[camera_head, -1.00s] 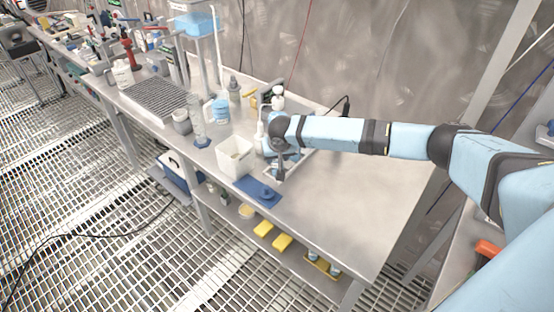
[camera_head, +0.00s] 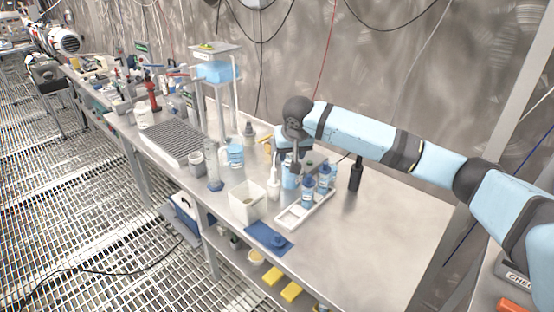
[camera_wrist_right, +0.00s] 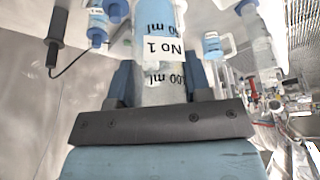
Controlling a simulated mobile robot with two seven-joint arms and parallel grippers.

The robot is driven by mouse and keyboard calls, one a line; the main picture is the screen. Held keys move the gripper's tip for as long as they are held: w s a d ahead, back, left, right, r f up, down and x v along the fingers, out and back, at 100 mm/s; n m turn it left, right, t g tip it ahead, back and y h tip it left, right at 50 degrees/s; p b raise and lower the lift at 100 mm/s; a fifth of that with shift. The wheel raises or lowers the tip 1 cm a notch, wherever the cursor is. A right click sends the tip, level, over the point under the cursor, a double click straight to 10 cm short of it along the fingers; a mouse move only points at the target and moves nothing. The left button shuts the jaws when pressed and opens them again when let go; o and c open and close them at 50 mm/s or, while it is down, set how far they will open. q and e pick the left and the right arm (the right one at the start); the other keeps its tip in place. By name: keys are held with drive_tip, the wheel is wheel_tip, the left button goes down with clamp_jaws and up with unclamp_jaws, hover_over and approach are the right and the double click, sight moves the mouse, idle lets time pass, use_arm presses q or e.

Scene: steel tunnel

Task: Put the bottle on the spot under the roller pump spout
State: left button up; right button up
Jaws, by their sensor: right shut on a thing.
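My right gripper (camera_head: 291,166) is above the bench near the back end of the white tray. It is shut on a bottle (camera_head: 288,178) with blue liquid. In the right wrist view, this bottle (camera_wrist_right: 158,60) sits between the fingers (camera_wrist_right: 160,88), with a white label reading "No 1" and "100 ml" markings. I cannot tell from the head view how far the bottle is above the bench. I cannot pick out the roller pump, its spout or the spot with certainty; my arm covers part of the back of the bench. My left gripper is not in view.
Several blue bottles (camera_head: 308,190) stand in the white tray (camera_head: 291,217). A white bin (camera_head: 246,206), blue mat (camera_head: 268,235), squeeze bottle (camera_head: 273,188) and black upright tool (camera_head: 355,173) stand around. A blue tank (camera_head: 216,70) is on a stand. The bench's right end is clear.

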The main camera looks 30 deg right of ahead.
drive_tip(key=shift+r, duration=0.4)
drive_tip(key=shift+s+a+p, duration=0.25)
drive_tip(key=shift+a+p, duration=0.05)
drive_tip(key=shift+p, duration=0.05)
drive_tip(key=s+a+r+n+p, duration=0.1)
drive_tip(key=s+a+p, duration=0.4)
drive_tip(key=s, duration=0.4)
drive_tip(key=s+a+r+n+y+p, duration=0.1)
drive_tip(key=s+a+p, duration=0.4)
drive_tip(key=s, duration=0.5)
drive_tip(key=a+n, duration=0.1)
drive_tip(key=a, duration=0.1)
drive_tip(key=shift+a+r+n, duration=0.3)
drive_tip(key=shift+a+r, duration=0.05)
drive_tip(key=shift+d, duration=0.15)
